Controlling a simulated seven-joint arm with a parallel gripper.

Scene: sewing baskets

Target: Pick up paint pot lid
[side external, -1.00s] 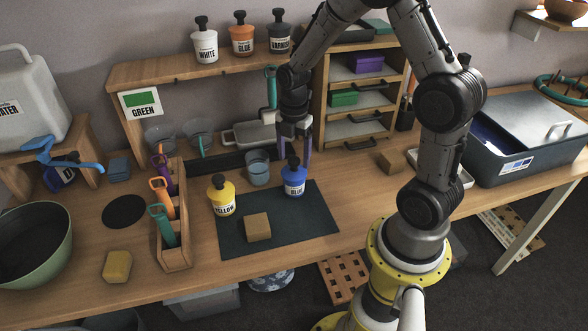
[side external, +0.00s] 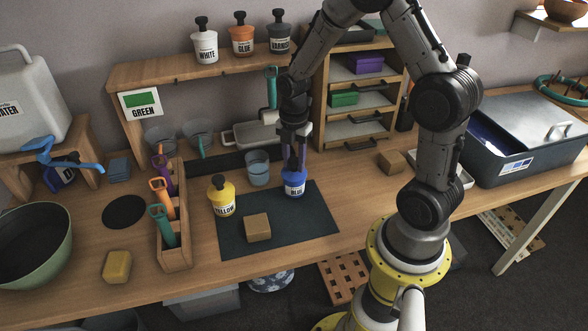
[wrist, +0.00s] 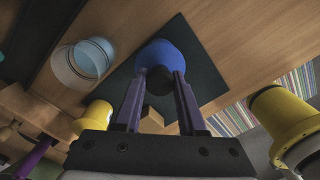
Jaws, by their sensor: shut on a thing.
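The blue paint pot (side external: 294,187) stands upright on the dark mat (side external: 321,215), its blue lid (wrist: 160,54) filling the middle of the wrist view. My gripper (side external: 295,165) points down over this pot. Its two purple fingers (wrist: 158,88) are shut on the dark knob of the blue lid. The lid looks seated on the pot. The yellow paint pot (side external: 221,198) stands to the left on the mat with its black-knobbed lid on.
A wooden block (side external: 257,227) lies on the mat in front. A clear cup (side external: 257,168) stands close behind and left of the blue pot. A wooden tool holder (side external: 174,235) is further left. The table right of the mat has free room.

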